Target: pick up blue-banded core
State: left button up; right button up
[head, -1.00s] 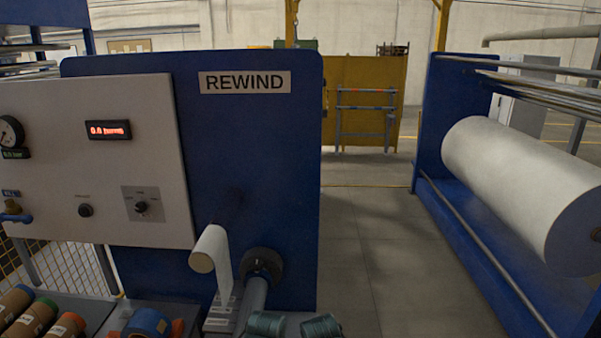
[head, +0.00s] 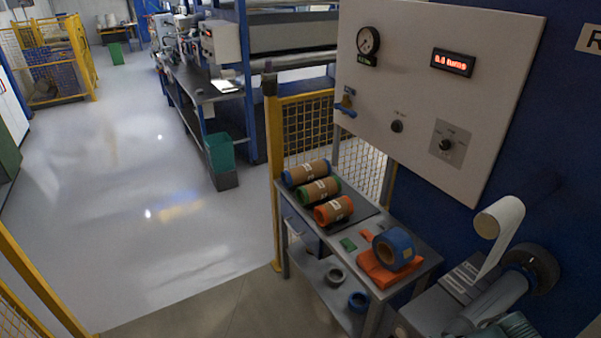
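I cannot make out either gripper. A dark teal ribbed shape shows at the bottom right edge, cut off, and I cannot tell what it is.
The control panel (head: 400,95) rises behind. A yellow fence post (head: 272,150) stands left of the bench. A shaft (head: 495,300) sticks out at the right. The floor at left is open.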

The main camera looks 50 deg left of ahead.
aim_at(299, 175)
jog(key=j+u, duration=0.1)
jog(key=u, duration=1.7)
jog(key=i, duration=0.15)
jog(key=j+u, duration=0.05)
